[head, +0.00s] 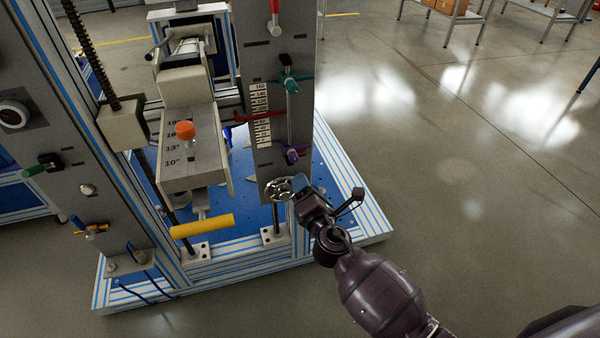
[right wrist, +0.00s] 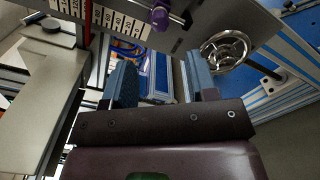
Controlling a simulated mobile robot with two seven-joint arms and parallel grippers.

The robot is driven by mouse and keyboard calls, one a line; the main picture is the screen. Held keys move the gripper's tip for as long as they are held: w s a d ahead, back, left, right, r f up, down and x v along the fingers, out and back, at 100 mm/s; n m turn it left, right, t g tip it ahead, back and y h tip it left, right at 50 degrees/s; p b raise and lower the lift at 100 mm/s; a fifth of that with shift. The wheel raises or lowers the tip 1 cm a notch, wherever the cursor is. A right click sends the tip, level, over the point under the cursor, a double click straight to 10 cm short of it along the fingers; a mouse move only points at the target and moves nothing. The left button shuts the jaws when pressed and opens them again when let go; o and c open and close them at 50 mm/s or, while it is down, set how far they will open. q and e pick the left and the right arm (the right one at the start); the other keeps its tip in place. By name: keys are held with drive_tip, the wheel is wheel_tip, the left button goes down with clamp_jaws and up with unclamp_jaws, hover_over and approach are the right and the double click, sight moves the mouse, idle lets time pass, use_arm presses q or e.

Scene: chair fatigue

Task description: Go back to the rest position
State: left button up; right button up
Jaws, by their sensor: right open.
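My right gripper (head: 305,193) is at the lower right of the test machine, close beside a small metal handwheel (head: 280,188). In the right wrist view its two blue-grey fingers (right wrist: 160,82) stand apart with nothing between them. The handwheel (right wrist: 226,49) lies to the right of the fingers there, outside the gap. I cannot tell from the head view whether the gripper touches the wheel. My left gripper is not in view.
The chair test machine's panel (head: 262,108) carries a scale, a red pointer and a purple knob (head: 292,154). An orange knob (head: 185,130) and yellow handle (head: 202,226) are further left. Open floor (head: 470,200) lies to the right; benches stand far back.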

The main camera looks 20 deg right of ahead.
drive_tip(key=s+d+f+m+g+p, duration=0.1)
drive_tip(key=s+d+f+m+g, duration=0.1)
drive_tip(key=s+m, duration=0.6)
drive_tip(key=s+d+f+m+g, duration=0.2)
drive_tip(key=s+d+f+m, duration=0.2)
drive_tip(key=s+m, duration=0.4)
drive_tip(key=s+d+f+m+g+p, duration=0.1)
drive_tip(key=s+d+f+m+g, duration=0.2)
drive_tip(key=s+m, duration=0.4)
drive_tip(key=s+d, duration=0.1)
drive_tip(key=s, duration=0.6)
drive_tip(key=shift+m+p, duration=0.3)
drive_tip(key=shift+m, duration=0.1)
